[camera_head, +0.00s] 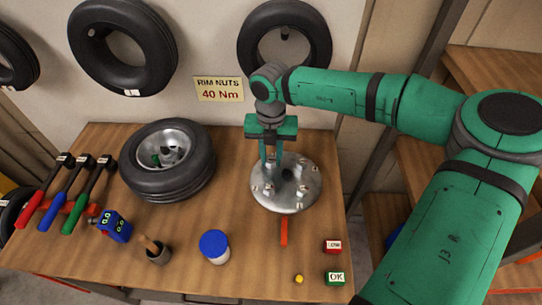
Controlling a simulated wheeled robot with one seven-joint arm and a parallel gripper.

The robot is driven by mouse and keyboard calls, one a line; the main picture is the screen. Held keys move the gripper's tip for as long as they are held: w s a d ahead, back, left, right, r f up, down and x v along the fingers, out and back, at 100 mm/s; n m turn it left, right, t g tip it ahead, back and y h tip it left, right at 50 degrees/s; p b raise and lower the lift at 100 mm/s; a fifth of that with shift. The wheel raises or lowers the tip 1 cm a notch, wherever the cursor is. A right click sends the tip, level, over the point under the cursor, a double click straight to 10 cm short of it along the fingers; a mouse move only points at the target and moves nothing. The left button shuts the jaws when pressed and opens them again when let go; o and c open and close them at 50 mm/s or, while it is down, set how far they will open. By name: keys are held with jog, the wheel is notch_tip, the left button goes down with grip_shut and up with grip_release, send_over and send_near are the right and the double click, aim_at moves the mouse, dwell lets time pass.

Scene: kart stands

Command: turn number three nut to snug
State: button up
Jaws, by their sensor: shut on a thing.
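A round grey metal hub plate (302,199) lies on the right part of the wooden bench, with a dark centre hole and several nuts on studs around it. My green gripper (271,163) points down at the plate's back left. It is shut on a nut there, which its fingers mostly hide. I can read no numbers on the nuts, so I cannot tell whether this is number three. Other nuts show at the front left (269,188) and back right (302,163) of the plate.
A tyre on a rim (190,183) lies left of the plate. Red, blue and green-handled wrenches (67,190), a blue gauge (115,226), a brush pot (157,253) and a blue-lidded jar (214,246) stand left.

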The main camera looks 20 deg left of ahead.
aim_at(271, 160)
jog(key=o, duration=1.1)
jog(key=shift+c, duration=0.2)
jog(key=shift+r, duration=0.35)
notch_tip(271, 160, up, 10)
